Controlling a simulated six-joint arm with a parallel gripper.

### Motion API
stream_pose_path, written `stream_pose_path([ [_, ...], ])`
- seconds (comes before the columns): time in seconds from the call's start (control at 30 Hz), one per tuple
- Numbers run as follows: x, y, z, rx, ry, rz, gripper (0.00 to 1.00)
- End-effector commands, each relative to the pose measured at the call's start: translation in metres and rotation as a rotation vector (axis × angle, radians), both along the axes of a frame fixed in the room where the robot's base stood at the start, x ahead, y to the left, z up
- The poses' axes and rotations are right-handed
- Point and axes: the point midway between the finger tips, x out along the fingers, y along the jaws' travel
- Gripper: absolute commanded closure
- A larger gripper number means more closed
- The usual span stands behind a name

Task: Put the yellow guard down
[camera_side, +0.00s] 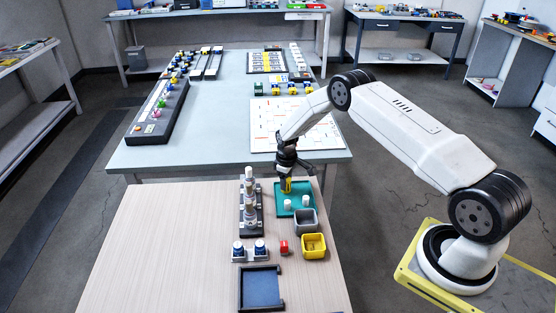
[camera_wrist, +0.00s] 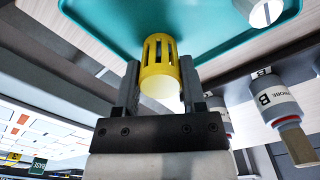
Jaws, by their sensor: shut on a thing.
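The yellow guard (camera_wrist: 160,60) is a short slotted cylinder between the two fingers of my gripper (camera_wrist: 160,85) in the wrist view. The gripper is shut on it. In the side view, my gripper (camera_side: 287,176) points down with the yellow guard (camera_side: 286,186) at its tips, over the back left part of the teal tray (camera_side: 308,187). The teal tray (camera_wrist: 215,35) fills the upper middle of the wrist view behind the guard. I cannot tell whether the guard touches the tray.
A dark rack (camera_side: 258,226) with several upright probes is close on the left. The wooden table's left side is clear.

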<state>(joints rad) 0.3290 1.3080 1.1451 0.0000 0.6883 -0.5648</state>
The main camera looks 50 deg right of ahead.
Motion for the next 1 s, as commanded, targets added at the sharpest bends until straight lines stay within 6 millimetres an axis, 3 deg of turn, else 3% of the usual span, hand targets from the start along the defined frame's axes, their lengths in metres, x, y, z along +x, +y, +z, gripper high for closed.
stream_pose_path([
  [0.03,0.000,0.000,-0.001,0.000,0.000,0.000,0.45],
  [0.13,0.000,0.000,-0.001,0.000,0.000,0.000,0.13],
  [0.67,0.000,0.000,0.006,0.000,0.000,0.000,0.12],
  [1.0,0.001,0.000,0.040,-0.001,-0.002,0.000,0.12],
])
